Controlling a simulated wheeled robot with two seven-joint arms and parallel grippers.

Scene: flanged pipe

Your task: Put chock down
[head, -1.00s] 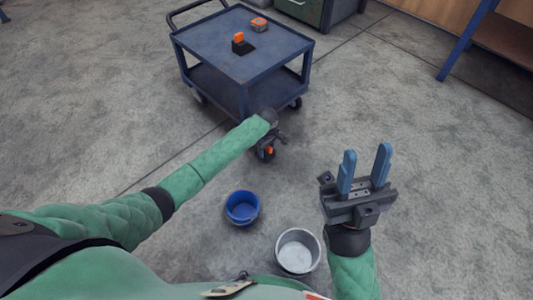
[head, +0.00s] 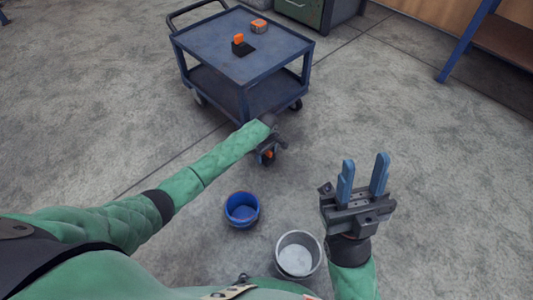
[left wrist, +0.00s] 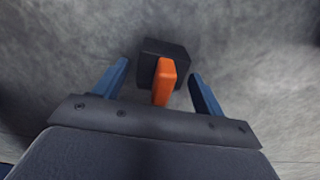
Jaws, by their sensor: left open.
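A black chock with an orange handle (left wrist: 165,78) shows in the left wrist view, against the grey floor. It appears to stand on the floor, though its underside is hidden. My left gripper (left wrist: 158,71) is open, with one blue finger on each side of the orange handle and a gap visible on both sides. In the head view my left gripper (head: 267,157) is low in front of the cart, and only a bit of orange shows there. My right gripper (head: 364,166) is open and empty, its blue fingers pointing up the picture.
A blue cart (head: 240,65) stands just beyond my left gripper. On its top are another black block with an orange part (head: 242,46) and an orange and grey item (head: 259,26). A blue bucket (head: 241,209) and a white bucket (head: 297,255) stand nearer me.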

